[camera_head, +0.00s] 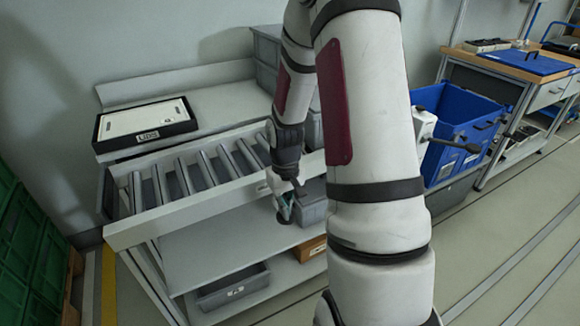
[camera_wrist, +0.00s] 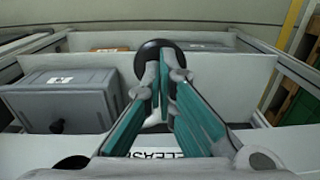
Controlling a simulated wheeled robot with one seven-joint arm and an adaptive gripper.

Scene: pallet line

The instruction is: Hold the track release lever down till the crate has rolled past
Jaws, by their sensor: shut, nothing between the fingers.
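My gripper (camera_head: 284,205) is at the front edge of the roller track (camera_head: 190,180), with its fingers pointing down. In the wrist view my gripper (camera_wrist: 164,72) is shut and empty. Its fingertips overlap a round black knob (camera_wrist: 152,48), apparently the release lever's end; I cannot tell whether they press on it. The rest of the lever is mostly hidden behind the fingers. A white label (camera_wrist: 150,154) with "RELEASE" partly showing lies below the fingers. The visible rollers are bare. Grey crates (camera_head: 266,48) stand at the track's back right, partly hidden by my arm.
A grey box (camera_head: 313,207) stands on the shelf under the track; it also shows in the wrist view (camera_wrist: 62,98). A grey tray (camera_head: 233,287) and a brown box (camera_head: 310,250) lie lower. A blue bin (camera_head: 455,115) is at right, green crates (camera_head: 25,240) at left.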

